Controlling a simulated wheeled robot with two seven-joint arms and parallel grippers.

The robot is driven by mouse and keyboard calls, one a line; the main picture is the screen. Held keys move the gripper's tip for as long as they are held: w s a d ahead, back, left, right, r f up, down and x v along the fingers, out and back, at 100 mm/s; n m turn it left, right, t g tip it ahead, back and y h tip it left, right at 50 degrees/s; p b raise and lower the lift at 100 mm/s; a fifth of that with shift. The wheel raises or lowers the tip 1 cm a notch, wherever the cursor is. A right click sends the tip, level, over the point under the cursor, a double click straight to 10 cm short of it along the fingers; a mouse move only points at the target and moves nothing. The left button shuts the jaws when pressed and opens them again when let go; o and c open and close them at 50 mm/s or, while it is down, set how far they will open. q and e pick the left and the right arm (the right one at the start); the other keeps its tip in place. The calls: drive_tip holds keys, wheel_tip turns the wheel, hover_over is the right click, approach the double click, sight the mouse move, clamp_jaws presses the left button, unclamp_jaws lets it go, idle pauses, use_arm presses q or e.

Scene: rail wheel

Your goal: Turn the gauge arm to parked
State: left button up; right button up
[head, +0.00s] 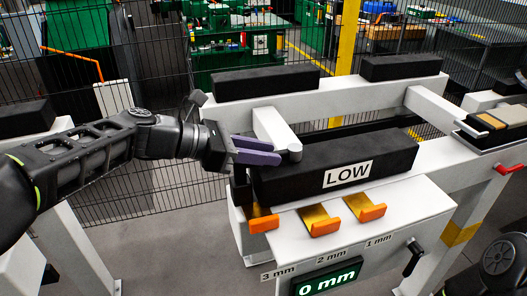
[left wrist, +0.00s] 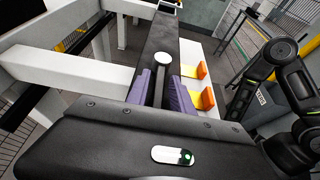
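A pale grey rod with a round end (head: 295,150), which I take to be the gauge arm's handle, stands beside the black block marked LOW (head: 345,173). My left gripper (head: 281,153) reaches it from the left with its two purple fingers. In the left wrist view the rod's round head (left wrist: 162,59) shows above its grey stem, and the stem runs down between the fingers of the left gripper (left wrist: 166,85). The fingers look apart, with dark strips beside the stem; contact is not clear. The stem's lower end is hidden by the gripper body. My right gripper is not visible.
Three yellow tabs with orange ends, one of them here (head: 372,212), stick out in front, above 3 mm, 2 mm and 1 mm labels. A green display (head: 329,277) reads 0 mm. A white crossbar (head: 272,128) lies behind the fingers. A red handle (head: 510,169) is at right.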

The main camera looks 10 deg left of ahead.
use_arm(q)
clamp_jaws()
idle(1.1)
